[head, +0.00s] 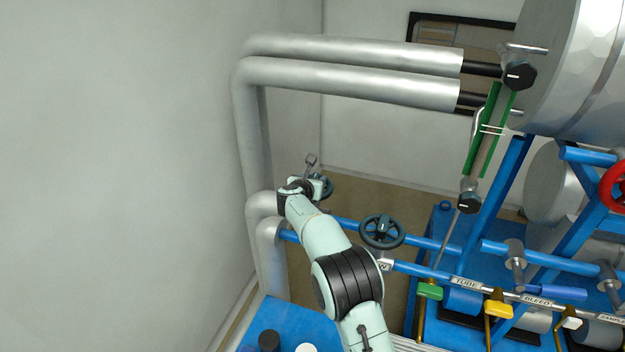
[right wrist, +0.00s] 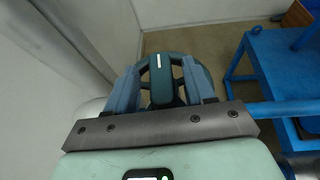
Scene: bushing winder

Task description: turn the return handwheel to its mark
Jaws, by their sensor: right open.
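A dark teal handwheel (head: 327,187) sits at the far left end of the blue piping in the head view, partly hidden by my right gripper (head: 314,183). In the right wrist view the handwheel (right wrist: 173,61) lies just ahead. Its dark block with a white line stands between the two fingers of my right gripper (right wrist: 161,88). The fingers are open, one on each side of the block; I cannot tell whether they touch it. A second dark handwheel (head: 382,232) stands on the pipe to the right, clear of my arm. My left gripper is out of view.
Silver lagged pipes (head: 350,80) run along the wall behind. Blue pipes (head: 425,243) cross to the right, with green (head: 429,291) and yellow (head: 498,305) valve handles below. A red handwheel (head: 613,187) is at the right edge. The left wall (head: 110,180) is bare.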

